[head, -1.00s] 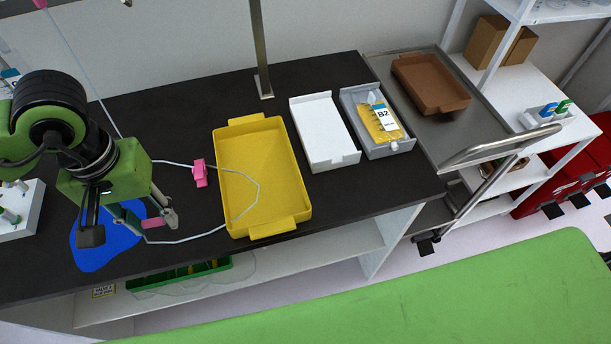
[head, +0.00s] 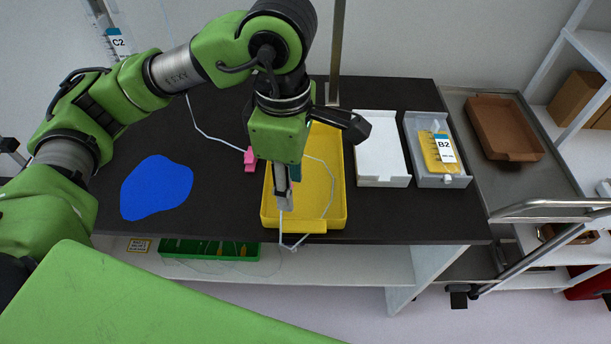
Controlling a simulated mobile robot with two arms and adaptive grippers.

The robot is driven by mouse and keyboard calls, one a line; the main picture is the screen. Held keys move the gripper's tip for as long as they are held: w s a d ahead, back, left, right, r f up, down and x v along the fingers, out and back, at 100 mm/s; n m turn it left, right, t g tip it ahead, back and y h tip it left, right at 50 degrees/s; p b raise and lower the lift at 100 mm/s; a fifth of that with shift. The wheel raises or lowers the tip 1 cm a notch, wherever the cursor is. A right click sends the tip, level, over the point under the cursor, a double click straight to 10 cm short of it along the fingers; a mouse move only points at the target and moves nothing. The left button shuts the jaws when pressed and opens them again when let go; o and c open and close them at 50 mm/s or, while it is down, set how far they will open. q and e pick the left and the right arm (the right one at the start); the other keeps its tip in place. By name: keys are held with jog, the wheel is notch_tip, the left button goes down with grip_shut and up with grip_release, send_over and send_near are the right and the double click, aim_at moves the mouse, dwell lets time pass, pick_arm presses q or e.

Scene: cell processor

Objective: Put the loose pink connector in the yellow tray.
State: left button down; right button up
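The yellow tray (head: 333,205) lies on the dark bench in the middle of the head view. My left gripper (head: 284,203) points down over the tray's front left part. Its fingers look close together. A thin white tube runs to the fingertips and loops over the tray's front edge. The loose pink connector at this tube end is hidden behind the fingers, and it appears to be held there. Another pink piece (head: 250,159) sits on the tube just left of the tray. My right gripper is out of view.
A white tray (head: 381,160) and a grey tray (head: 456,181) with the yellow B2 bag (head: 433,150) stand right of the yellow tray. A blue patch (head: 157,188) lies on the left. A metal pole (head: 337,50) rises behind. A steel cart (head: 470,115) carries a brown tray (head: 505,130).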

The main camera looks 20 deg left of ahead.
pick_arm(q)
jog(key=n, duration=0.2)
jog(key=p, duration=0.4)
send_over(308, 176)
jog(key=f, duration=0.8)
jog(key=shift+s+f, duration=0.35)
jog(key=shift+w+f, duration=0.2)
jog(key=shift+f, duration=0.05)
notch_tip(308, 176, down, 3)
jog(key=shift+w+r+p, duration=0.1)
jog(key=shift+w+p, duration=0.05)
jog(key=shift+p, duration=0.65)
jog(key=shift+f, duration=0.35)
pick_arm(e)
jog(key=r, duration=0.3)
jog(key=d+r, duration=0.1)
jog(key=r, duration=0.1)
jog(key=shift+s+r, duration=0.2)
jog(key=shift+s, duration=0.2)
